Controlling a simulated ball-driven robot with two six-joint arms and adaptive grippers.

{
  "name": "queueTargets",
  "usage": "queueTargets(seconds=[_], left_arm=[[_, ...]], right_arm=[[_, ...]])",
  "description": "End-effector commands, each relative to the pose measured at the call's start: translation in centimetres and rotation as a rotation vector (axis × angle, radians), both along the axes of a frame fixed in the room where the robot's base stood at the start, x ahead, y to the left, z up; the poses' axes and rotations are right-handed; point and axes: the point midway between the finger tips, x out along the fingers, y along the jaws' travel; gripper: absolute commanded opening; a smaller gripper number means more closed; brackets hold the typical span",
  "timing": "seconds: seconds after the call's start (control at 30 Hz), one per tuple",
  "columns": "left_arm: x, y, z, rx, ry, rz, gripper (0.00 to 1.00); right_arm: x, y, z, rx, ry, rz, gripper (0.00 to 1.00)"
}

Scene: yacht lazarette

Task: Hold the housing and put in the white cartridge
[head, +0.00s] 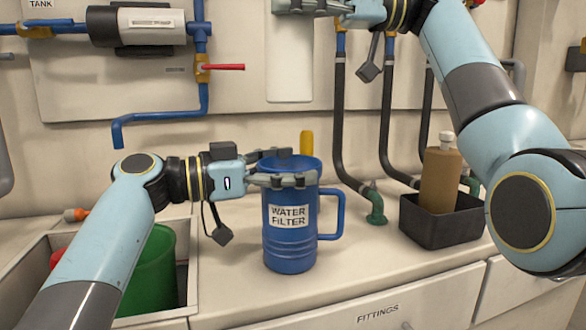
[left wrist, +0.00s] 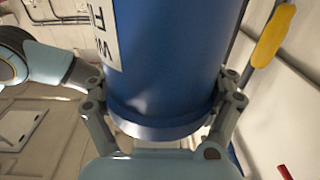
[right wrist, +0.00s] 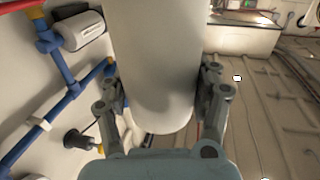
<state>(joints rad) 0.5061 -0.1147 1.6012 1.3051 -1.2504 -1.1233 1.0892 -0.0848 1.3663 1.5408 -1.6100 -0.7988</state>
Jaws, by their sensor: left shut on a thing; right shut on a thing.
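The blue housing (head: 288,240), labelled WATER FILTER, stands upright on the counter with its handle to the right. My left gripper (head: 302,168) is shut around its upper part; the left wrist view shows the fingers on both sides of the blue wall (left wrist: 175,60). The white cartridge (head: 290,60) hangs upright above the housing, apart from it. My right gripper (head: 300,6), partly cut off at the top edge, is shut on it. The right wrist view shows the white cylinder (right wrist: 155,60) between the fingers (right wrist: 163,95). The housing's inside is hidden.
A yellow upright piece (head: 306,142) shows behind the housing. Right of it are dark hoses (head: 340,120) and a black tray (head: 440,228) holding a brown bottle (head: 440,178). A sink (head: 180,212) with a green bucket (head: 155,265) is at left. Blue pipes (head: 160,138) run along the wall.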

Motion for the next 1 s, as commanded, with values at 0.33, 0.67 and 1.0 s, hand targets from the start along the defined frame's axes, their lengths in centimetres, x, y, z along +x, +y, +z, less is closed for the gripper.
queueTargets(seconds=[0.33,0.67,1.0], left_arm=[[0.0,0.0,-0.1,0.001,0.0,0.001,0.41],[0.0,0.0,-0.1,0.001,0.0,0.001,0.41],[0.0,0.0,-0.1,0.002,0.001,0.001,0.41]], right_arm=[[-0.1,0.0,0.0,0.0,0.0,0.0,0.23],[-0.1,0.0,-1.0,0.0,0.001,0.0,0.23],[-0.1,0.0,-2.7,0.0,0.001,0.0,0.23]])
